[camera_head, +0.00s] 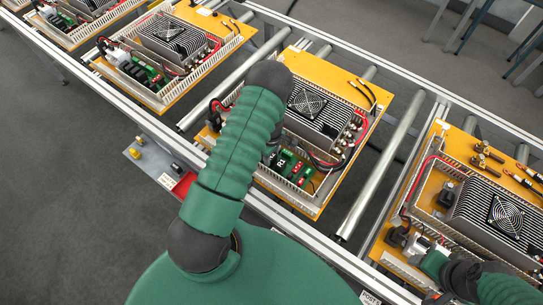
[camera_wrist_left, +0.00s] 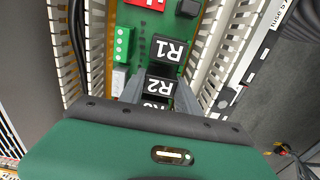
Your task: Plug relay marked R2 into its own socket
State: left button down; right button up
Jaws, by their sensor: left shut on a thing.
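In the left wrist view, a black relay marked R2 (camera_wrist_left: 160,86) sits between the two grey fingers of my left gripper (camera_wrist_left: 159,92), which is shut on it. A black relay marked R1 (camera_wrist_left: 166,50) stands just beyond it on the green board (camera_wrist_left: 146,20). A relay marked R3 (camera_wrist_left: 155,105) is mostly hidden by the gripper body. I cannot tell whether R2 is fully seated.
White slotted ducts (camera_wrist_left: 219,45) wall the board on both sides. A green terminal block (camera_wrist_left: 124,45) sits left of R1. In the head view, a finned fan unit (camera_head: 318,108) lies behind the board. A red tray (camera_head: 183,186) is left of my arm. Other panels stand on the rollers.

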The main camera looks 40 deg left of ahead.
pick_arm(q)
jog(key=shift+f+b, duration=0.3)
jog(key=shift+b, duration=0.05)
jog(key=c, duration=1.1)
grip_release()
jog(key=shift+o, duration=0.2)
jog(key=shift+r+p, duration=1.95)
jog(key=shift+r, duration=0.6)
jog(key=o, duration=0.6)
jog(key=shift+c, duration=0.2)
